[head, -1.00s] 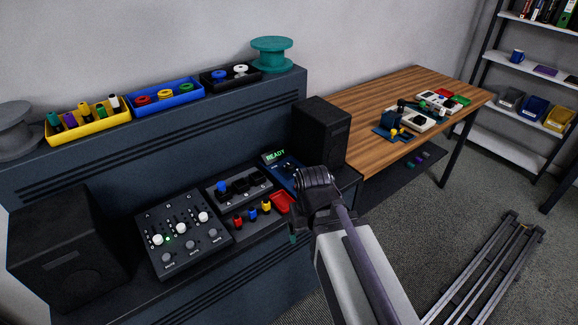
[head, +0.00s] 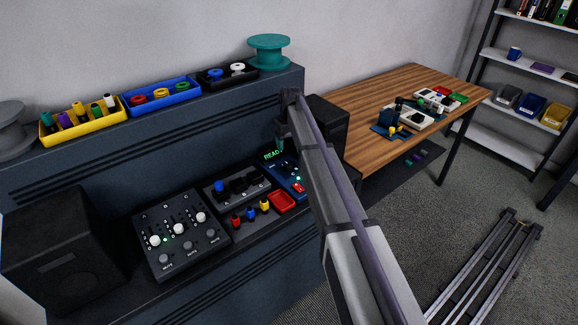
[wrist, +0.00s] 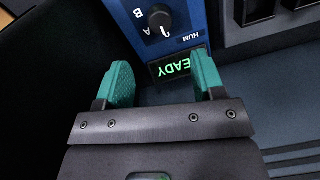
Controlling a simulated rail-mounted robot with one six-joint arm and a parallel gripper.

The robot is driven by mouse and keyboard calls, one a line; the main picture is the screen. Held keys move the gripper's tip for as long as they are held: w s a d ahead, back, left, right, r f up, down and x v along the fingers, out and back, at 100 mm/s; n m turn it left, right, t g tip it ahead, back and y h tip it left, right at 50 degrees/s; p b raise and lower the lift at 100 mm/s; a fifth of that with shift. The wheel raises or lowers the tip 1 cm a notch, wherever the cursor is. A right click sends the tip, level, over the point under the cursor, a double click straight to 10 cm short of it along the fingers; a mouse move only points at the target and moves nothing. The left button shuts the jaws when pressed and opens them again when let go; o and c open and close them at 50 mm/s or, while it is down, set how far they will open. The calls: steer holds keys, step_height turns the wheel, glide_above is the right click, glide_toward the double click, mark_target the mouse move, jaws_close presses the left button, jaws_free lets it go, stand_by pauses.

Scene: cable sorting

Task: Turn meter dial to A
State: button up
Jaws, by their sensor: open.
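The blue meter (head: 292,182) stands at the right end of the console and has a green-lit display (wrist: 177,67). In the wrist view its round black dial (wrist: 160,17) is at the top, with letters A and B to its left. A white mark shows at the dial's lower edge, beside the A; I cannot tell its exact setting. My gripper (wrist: 162,72) has teal fingers spread apart with nothing between them. The fingertips lie on either side of the display, short of the dial in the picture. In the head view my gripper (head: 281,142) is above the meter's display end.
A black speaker (head: 328,115) stands right behind my arm. Bins and a teal spool (head: 269,50) line the ledge above.

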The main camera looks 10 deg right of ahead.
mark_target(288, 164)
steer(key=f+b, duration=0.4)
steer(key=f, duration=0.1)
steer(key=f+b, duration=0.4)
steer(key=f, duration=0.1)
steer(key=shift+s+a+b, duration=0.1)
steer(key=shift+a+b, duration=0.1)
steer(key=shift+b, duration=0.15)
steer(key=shift+r, duration=0.15)
steer(key=shift+c, duration=0.3)
steer(key=c, duration=0.9)
steer(key=shift+m, duration=0.4)
steer(key=m, duration=0.4)
steer(key=shift+m, duration=0.3)
steer(key=m, duration=0.6)
steer(key=shift+s, duration=0.1)
steer(key=shift+m, duration=0.3)
